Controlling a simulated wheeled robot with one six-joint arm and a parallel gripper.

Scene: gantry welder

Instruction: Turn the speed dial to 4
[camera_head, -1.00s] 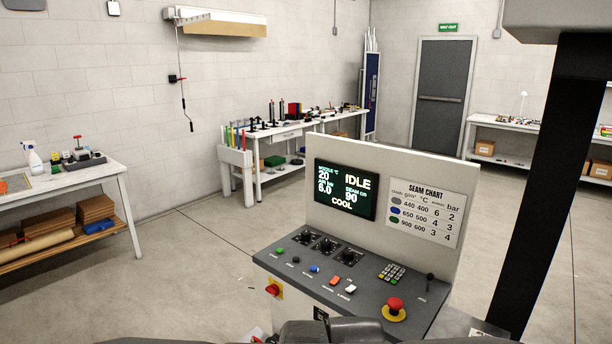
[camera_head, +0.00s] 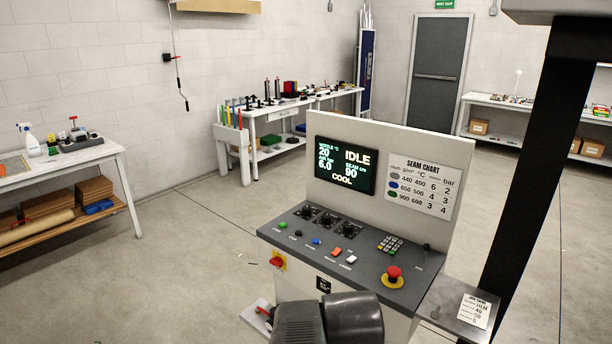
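The control panel (camera_head: 375,267) has a sloped dark top. Three black dials stand in a row near its back left: a left dial (camera_head: 307,211), a middle dial (camera_head: 326,219) and a right dial (camera_head: 347,229). Their labels and pointer settings are too small to read, so I cannot tell which is the speed dial. The screen (camera_head: 345,166) reads IDLE and COOL, with 20, 6.0 and 90. The seam chart (camera_head: 423,187) is on the upright panel right of it. Dark parts of my arm show at the bottom middle, in front of the panel. My gripper is not in view.
A red emergency stop (camera_head: 393,273) on a yellow base, a keypad (camera_head: 390,244), coloured buttons and a red rotary switch (camera_head: 278,260) are near the dials. A job card (camera_head: 474,311) lies on a grey side shelf at right. A dark post (camera_head: 533,165) stands at right. Floor at left is clear.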

